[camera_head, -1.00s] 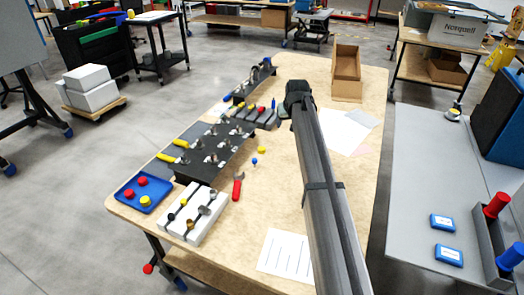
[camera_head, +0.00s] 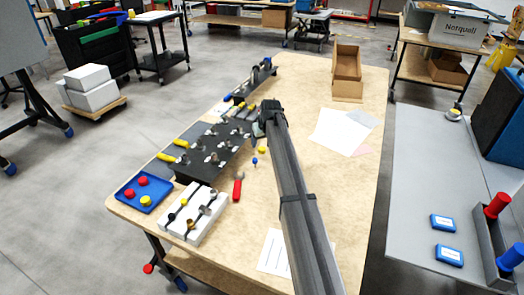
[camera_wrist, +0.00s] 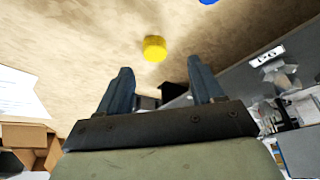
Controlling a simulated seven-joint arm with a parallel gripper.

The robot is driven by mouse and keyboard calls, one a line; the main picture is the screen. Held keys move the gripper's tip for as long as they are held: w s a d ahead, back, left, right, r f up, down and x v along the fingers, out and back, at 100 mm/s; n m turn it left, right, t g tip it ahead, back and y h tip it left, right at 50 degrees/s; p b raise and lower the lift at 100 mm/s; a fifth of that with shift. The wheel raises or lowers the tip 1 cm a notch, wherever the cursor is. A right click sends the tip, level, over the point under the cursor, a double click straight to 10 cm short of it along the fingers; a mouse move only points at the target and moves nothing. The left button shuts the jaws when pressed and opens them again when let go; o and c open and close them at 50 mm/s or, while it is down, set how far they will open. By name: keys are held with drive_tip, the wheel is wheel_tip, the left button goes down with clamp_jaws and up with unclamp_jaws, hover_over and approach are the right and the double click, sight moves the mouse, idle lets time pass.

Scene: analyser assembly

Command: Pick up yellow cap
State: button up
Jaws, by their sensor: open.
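A yellow cap (camera_head: 262,150) stands on the wooden table beside my arm in the head view. In the wrist view the yellow cap (camera_wrist: 155,48) lies beyond my fingertips, roughly in line with the gap between them. My gripper (camera_wrist: 160,84) is open, with its two dark fingers apart and nothing between them. In the head view my gripper (camera_head: 264,118) is past the cap, near the black fixture. Its fingers are hard to make out there. Another yellow cap (camera_head: 146,201) lies in the blue tray (camera_head: 133,205) with red caps.
A small blue piece (camera_head: 255,162) stands close to the cap. A black fixture (camera_head: 212,160) with several fittings lies to the left. A red-handled tool (camera_head: 238,187) and a white block (camera_head: 193,211) are nearer. A cardboard box (camera_head: 347,75) stands at the back; papers lie right.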

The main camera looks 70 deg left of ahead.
sight(262, 148)
drive_tip(key=shift+w+x, duration=0.2)
drive_tip(key=shift+x, duration=1.1)
drive_tip(key=shift+w+x, duration=0.15)
drive_tip(key=shift+x, duration=1.2)
drive_tip(key=shift+a, duration=0.1)
drive_tip(key=shift+c, duration=0.3)
drive_tip(key=c, duration=1)
drive_tip(key=shift+r, duration=0.1)
